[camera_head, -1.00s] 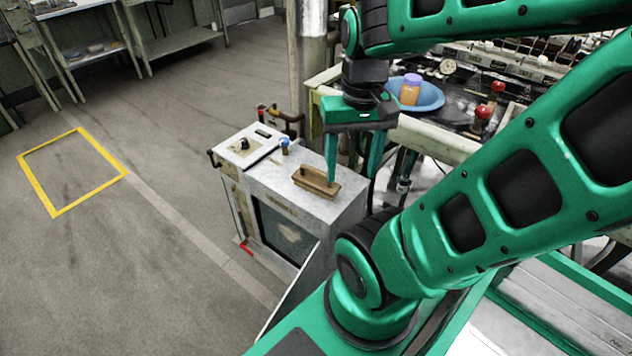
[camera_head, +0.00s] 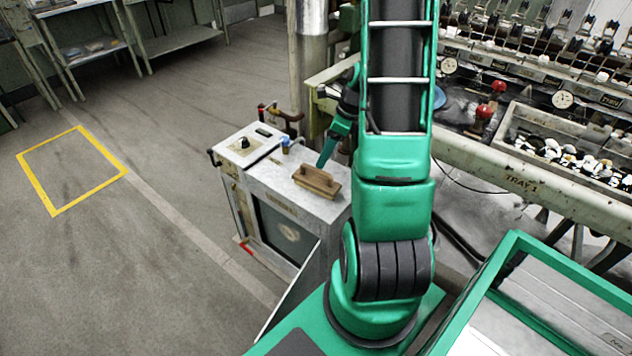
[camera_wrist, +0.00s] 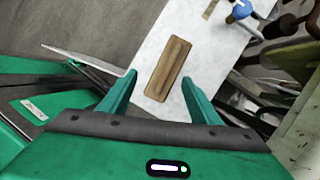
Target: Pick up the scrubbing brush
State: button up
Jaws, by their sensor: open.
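The scrubbing brush (camera_head: 317,181) is a brown wooden block with a raised grip. It lies on the white top of a small cabinet (camera_head: 280,174). In the wrist view the brush (camera_wrist: 168,68) lies ahead of my gripper, slightly beyond the gap between the two green fingers. My gripper (camera_wrist: 157,90) is open with nothing between its fingertips. In the head view my gripper (camera_head: 327,150) is just behind the brush, mostly hidden by my own arm. I cannot tell its exact height above the cabinet top.
A blue-topped item (camera_head: 286,142) and a panel with a black knob (camera_head: 245,143) are at the cabinet's far end. A machine bench with a tray of cocoons (camera_head: 565,155) stands to the right. A yellow floor outline (camera_head: 72,170) and open floor lie left.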

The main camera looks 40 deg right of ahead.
aim_at(312, 176)
jog(key=d+f+m, duration=0.1)
jog(key=w+d+f+m, duration=0.1)
jog(key=f+m, duration=0.1)
jog(key=shift+w+d+f+m+t+y, duration=0.1)
jog(key=shift+d+f+m+t+y, duration=0.1)
jog(key=shift+f+m+t+y, duration=0.15)
jog(key=shift+w+f, duration=0.1)
jog(key=shift+f, duration=0.2)
jog(key=x, duration=0.5)
jog(key=shift+w+x, duration=0.15)
jog(key=shift+x, duration=1.2)
jog(key=shift+w+x, duration=0.15)
jog(key=shift+x, duration=1.15)
jog(key=shift+a+r, duration=0.1)
jog(key=shift+r, duration=0.1)
jog(key=c, duration=0.9)
jog(key=shift+c, duration=0.2)
notch_tip(312, 176, up, 4)
jog(key=shift+r, duration=0.2)
jog(key=w+a+r, duration=0.2)
jog(key=a+r, duration=0.4)
jog(key=a, duration=0.5)
jog(key=shift+a+r, duration=0.25)
jog(key=shift+r, duration=0.05)
